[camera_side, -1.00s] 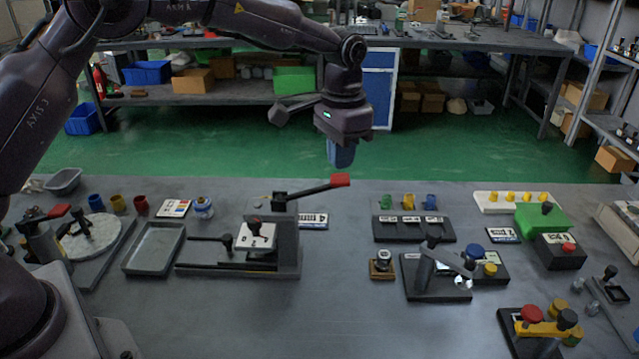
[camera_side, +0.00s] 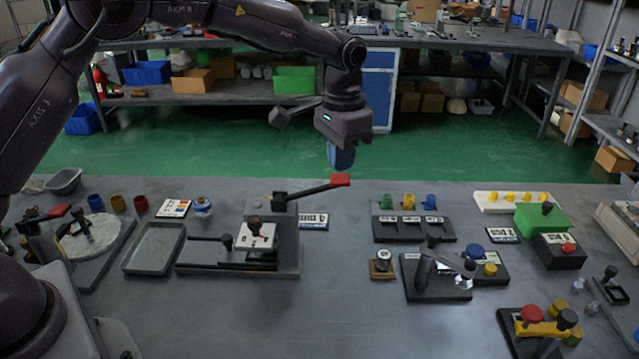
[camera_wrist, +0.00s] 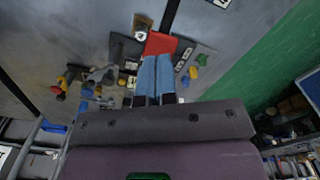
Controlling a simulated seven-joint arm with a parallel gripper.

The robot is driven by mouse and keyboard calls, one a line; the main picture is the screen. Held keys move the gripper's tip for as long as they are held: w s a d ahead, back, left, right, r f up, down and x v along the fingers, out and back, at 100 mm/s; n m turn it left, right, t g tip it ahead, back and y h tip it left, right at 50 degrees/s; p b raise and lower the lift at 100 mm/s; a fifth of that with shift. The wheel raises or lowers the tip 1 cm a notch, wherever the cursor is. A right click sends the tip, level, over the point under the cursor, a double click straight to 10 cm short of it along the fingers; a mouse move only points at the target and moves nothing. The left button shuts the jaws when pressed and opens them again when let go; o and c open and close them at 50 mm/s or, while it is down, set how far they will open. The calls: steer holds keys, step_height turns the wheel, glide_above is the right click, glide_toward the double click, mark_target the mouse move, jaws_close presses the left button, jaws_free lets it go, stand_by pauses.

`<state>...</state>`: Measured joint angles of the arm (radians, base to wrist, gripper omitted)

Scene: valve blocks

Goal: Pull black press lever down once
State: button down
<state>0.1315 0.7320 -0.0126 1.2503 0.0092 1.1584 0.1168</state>
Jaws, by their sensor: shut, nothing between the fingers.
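The black press lever (camera_side: 305,191) sticks out to the right from its stand (camera_side: 272,208) and slopes slightly upward to a red grip (camera_side: 340,180). The red grip also shows in the wrist view (camera_wrist: 168,43), just beyond my fingertips, with part of the black lever (camera_wrist: 169,15) behind it. My gripper (camera_side: 341,166) points down with its blue fingers shut and empty, just above the red grip in the side view. The fingers also show in the wrist view (camera_wrist: 156,62). I cannot tell whether they touch the grip.
A grey base plate with a white block (camera_side: 256,236) lies in front of the press. A black rack (camera_side: 413,229) with coloured cups stands to the right, and a clamp fixture (camera_side: 437,275) is nearer the front. The table between press and rack is mostly clear.

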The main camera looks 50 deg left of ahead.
mark_target(339, 178)
steer(key=shift+s+a+f, duration=0.1)
steer(key=shift+f, duration=2.4)
steer(key=shift+r, duration=2.7)
steer(key=s+a+r+n+t, duration=0.1)
steer(key=s+a+r+t, duration=0.15)
steer(key=s+r, duration=0.65)
steer(key=s+a+r+n+t, duration=0.1)
steer(key=s+a+r+t, duration=0.15)
steer(key=s+r, duration=0.65)
steer(key=s+a+f+n, duration=0.1)
steer(key=s+f, duration=0.5)
steer(key=s, duration=0.6)
steer(key=shift+s+a+f+t, duration=0.2)
steer(key=shift+a+t, duration=0.1)
steer(key=shift+a, duration=0.1)
